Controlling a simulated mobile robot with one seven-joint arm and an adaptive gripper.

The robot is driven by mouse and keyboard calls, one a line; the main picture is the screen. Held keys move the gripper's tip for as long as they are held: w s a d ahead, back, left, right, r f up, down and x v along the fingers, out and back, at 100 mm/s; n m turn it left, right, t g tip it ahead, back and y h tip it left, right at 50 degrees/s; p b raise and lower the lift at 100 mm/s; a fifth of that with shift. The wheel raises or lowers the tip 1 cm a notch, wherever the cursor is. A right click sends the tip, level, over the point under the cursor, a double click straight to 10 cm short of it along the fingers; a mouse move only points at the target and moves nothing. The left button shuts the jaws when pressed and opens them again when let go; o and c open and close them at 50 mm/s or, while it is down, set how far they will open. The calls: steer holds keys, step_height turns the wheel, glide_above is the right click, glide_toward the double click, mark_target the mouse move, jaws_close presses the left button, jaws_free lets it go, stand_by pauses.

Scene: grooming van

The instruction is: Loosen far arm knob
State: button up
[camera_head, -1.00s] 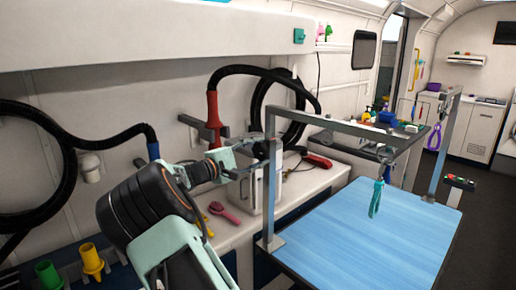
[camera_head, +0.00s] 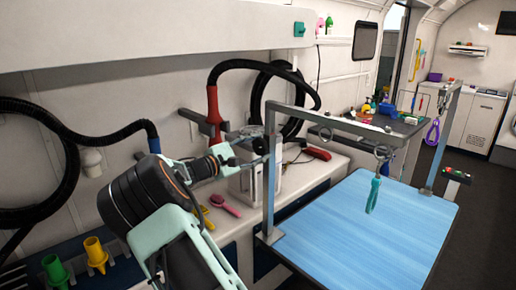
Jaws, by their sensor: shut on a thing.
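The grooming table (camera_head: 365,225) has a blue top and a grey metal frame over it. The frame has a left post (camera_head: 269,205), a crossbar (camera_head: 335,123) and a right post (camera_head: 436,145). My gripper (camera_head: 258,145) reaches in from the left, at the upper part of the left post. It is shut on a small dark knob (camera_head: 260,146) beside that post. The fingers and the post partly hide the knob, so its turn angle cannot be told.
A counter (camera_head: 225,232) along the wall holds a pink brush (camera_head: 225,206), a grey box and a red dryer (camera_head: 317,153). A red-handled black hose (camera_head: 213,105) hangs behind my gripper. The tabletop is clear.

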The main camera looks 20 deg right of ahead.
steer(key=o, duration=1.2)
steer(key=shift+a, duration=0.1)
steer(key=v, duration=1.2)
steer(key=shift+r, duration=0.1)
